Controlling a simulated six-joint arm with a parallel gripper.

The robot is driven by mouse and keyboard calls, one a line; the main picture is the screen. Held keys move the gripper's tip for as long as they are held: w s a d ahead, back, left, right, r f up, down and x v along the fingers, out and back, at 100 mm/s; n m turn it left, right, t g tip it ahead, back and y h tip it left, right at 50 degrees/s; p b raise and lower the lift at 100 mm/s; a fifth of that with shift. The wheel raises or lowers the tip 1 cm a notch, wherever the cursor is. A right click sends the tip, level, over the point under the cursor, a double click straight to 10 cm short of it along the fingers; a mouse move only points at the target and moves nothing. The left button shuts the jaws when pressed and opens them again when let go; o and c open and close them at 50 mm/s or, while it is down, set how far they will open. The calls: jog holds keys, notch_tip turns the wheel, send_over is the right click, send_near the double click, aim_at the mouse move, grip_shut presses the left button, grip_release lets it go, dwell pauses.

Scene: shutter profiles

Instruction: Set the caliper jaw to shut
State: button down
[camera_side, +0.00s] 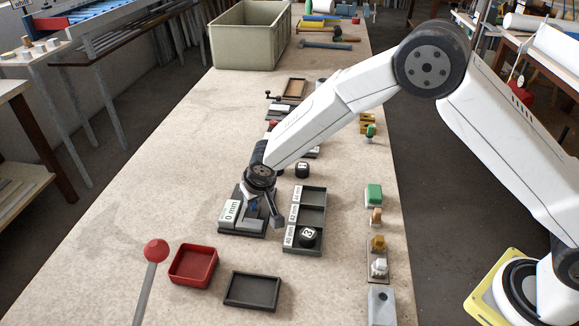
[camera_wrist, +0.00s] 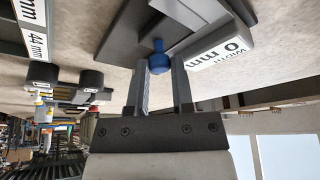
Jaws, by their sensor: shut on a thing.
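The caliper (camera_side: 240,228) is a dark plate with light grey jaw parts and a white label reading "0 mm"; it lies on the bench, left of the middle. The label (camera_wrist: 218,52) also shows in the wrist view, with "width" on it. My gripper (camera_side: 262,210) is down at the caliper. In the wrist view its two fingers (camera_wrist: 160,72) are closed around a blue knob (camera_wrist: 158,60) on the caliper. The arm partly hides the knob in the side view, and I cannot tell the exact gap between the jaws.
A dark sorting tray (camera_side: 317,217) with mm labels stands just right of the caliper, a black numbered cylinder (camera_side: 308,238) in its front compartment. Several small blocks line the right edge.

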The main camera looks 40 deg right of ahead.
jog(key=c, duration=0.7)
grip_release()
jog(key=shift+s+a, duration=0.25)
jog(key=shift+a, duration=0.05)
jog(key=shift+o, duration=1)
jog(key=shift+w+d, duration=0.1)
jog(key=shift+r, duration=0.15)
jog(key=v, duration=0.7)
jog(key=shift+r, duration=0.25)
jog(key=shift+d, duration=0.1)
